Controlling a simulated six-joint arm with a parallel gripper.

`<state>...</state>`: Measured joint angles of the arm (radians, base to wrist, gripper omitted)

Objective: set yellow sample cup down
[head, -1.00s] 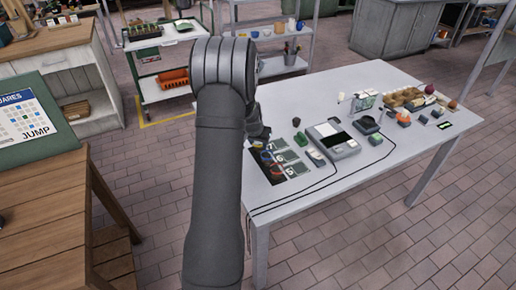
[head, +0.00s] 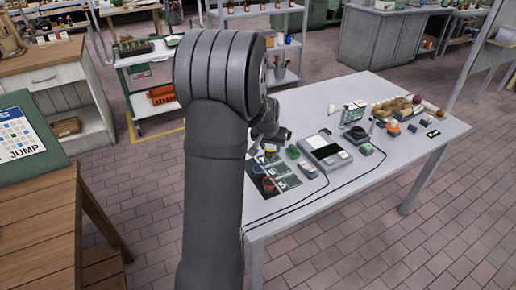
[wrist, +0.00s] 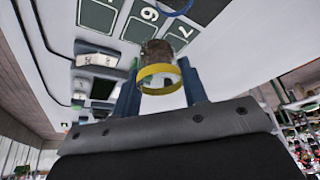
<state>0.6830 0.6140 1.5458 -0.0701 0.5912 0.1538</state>
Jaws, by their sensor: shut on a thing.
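The yellow sample cup (wrist: 158,75) shows in the wrist view as a dark, speckled body with a yellow band. It sits between the two blue fingers of my gripper (wrist: 160,88), which is shut on it. The black mat (head: 268,187) has numbered green squares and coloured rings. The wrist view shows some squares and a blue ring (wrist: 176,8) near the cup.
A grey scale-like device (head: 325,152) stands right of the mat, with small green and dark items around it. A tray of brown round items (head: 395,106) is at the back right. Cables run along the table's front. The table's (head: 385,165) front right is clear.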

